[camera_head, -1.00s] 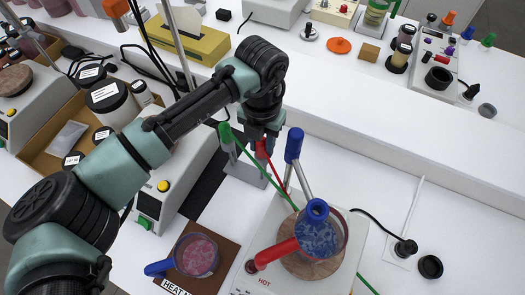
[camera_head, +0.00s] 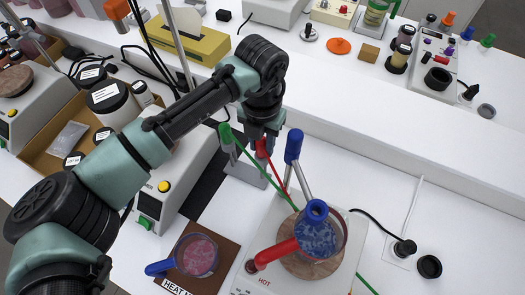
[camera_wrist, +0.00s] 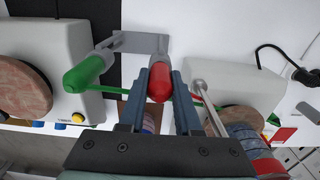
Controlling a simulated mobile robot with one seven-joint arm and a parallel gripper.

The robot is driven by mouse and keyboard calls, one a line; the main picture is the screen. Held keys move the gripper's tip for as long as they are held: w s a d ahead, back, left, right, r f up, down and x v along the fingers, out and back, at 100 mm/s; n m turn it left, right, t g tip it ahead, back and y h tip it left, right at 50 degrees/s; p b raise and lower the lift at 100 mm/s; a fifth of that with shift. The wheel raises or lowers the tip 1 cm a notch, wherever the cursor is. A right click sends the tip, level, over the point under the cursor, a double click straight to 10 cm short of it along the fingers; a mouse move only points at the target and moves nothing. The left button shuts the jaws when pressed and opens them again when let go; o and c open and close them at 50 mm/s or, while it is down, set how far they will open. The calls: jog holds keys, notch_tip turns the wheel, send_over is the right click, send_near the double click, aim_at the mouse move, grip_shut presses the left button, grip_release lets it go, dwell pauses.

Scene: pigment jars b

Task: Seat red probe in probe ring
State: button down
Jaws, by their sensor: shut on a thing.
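The red probe (camera_wrist: 160,84) is clasped between the two fingers of my gripper (camera_wrist: 161,76) in the wrist view. In the head view, my gripper (camera_head: 262,138) is above the grey probe stand (camera_head: 243,172), with the red probe (camera_head: 262,149) just below it. The stand's bracket (camera_wrist: 140,42) shows right by the red probe's top in the wrist view. The probe ring is mostly hidden, so I cannot tell whether the probe is inside it or only beside it. The green probe (camera_head: 226,134) stands at the stand's left side.
A hot plate (camera_head: 258,222) marked HOT carries a beaker of blue pigment (camera_head: 320,236) with a red handle. A blue-handled rod (camera_head: 293,146) leans close to the right of my gripper. A pink beaker (camera_head: 197,256) stands front left. White bench at right is mostly clear.

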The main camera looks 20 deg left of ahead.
jog(key=shift+r+p, duration=0.5)
jog(key=shift+r, duration=0.15)
notch_tip(320, 180, up, 16)
jog(key=p, duration=1.1)
jog(key=shift+r+p, duration=0.15)
jog(key=shift+p, duration=0.15)
dwell(0.9)
dwell(0.4)
